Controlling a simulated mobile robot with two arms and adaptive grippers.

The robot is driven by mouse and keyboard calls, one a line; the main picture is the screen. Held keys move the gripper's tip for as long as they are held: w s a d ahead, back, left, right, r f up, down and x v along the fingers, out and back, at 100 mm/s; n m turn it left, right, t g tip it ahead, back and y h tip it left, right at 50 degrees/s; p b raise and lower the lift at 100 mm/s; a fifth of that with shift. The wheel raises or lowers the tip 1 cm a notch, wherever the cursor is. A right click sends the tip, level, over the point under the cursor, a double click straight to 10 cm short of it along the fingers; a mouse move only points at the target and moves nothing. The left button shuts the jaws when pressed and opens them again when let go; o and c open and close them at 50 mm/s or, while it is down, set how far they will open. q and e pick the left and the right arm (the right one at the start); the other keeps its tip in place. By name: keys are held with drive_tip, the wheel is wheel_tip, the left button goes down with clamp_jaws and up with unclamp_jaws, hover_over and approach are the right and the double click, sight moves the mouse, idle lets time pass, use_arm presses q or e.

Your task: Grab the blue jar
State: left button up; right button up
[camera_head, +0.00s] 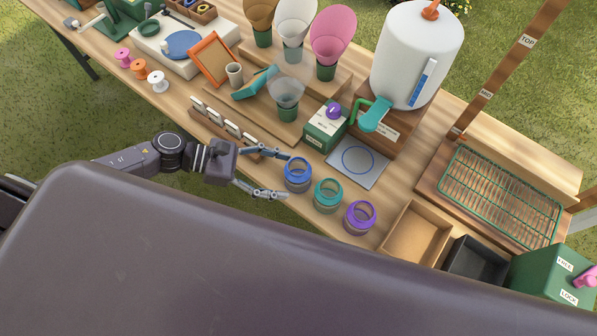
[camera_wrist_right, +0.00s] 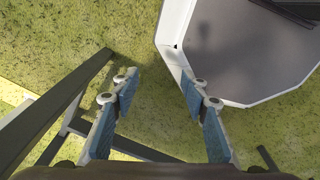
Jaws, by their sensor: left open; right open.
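The blue jar (camera_head: 298,174) stands upright near the table's front edge, leftmost of a row of three jars. A teal jar (camera_head: 327,195) and a purple jar (camera_head: 359,217) stand to its right. My left gripper (camera_head: 286,175) is open just left of the blue jar. One finger reaches toward the jar's far side and the other lies at its near side. I cannot tell whether the fingers touch it. My right gripper (camera_wrist_right: 160,90) is open and empty in the right wrist view, above grass. The right gripper does not show in the head view.
A grey pad with a blue ring (camera_head: 358,163) lies behind the jars. A green carton (camera_head: 325,128) and a white dispenser (camera_head: 414,55) stand farther back. A brown tray (camera_head: 415,233) and a black tray (camera_head: 476,262) are to the right. A slotted wooden rack (camera_head: 226,128) lies behind my left gripper.

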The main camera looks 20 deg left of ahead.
sight(298, 175)
use_arm(q)
drive_tip(key=x, duration=0.1)
drive_tip(key=p+x, duration=0.1)
drive_tip(key=x, duration=0.1)
drive_tip(key=p+x, duration=0.1)
drive_tip(key=shift+w+d+r, duration=0.2)
drive_tip(key=shift+w+r, duration=0.05)
drive_tip(key=shift+w, duration=0.15)
drive_tip(key=shift+d+f, duration=0.15)
drive_tip(key=shift+f, duration=0.05)
use_arm(e)
drive_tip(key=r, duration=0.1)
drive_tip(key=d+r, duration=0.1)
drive_tip(key=shift+d+r, duration=0.1)
drive_tip(key=shift+r, duration=0.2)
use_arm(q)
drive_tip(key=shift+c, duration=0.4)
drive_tip(key=c, duration=1.3)
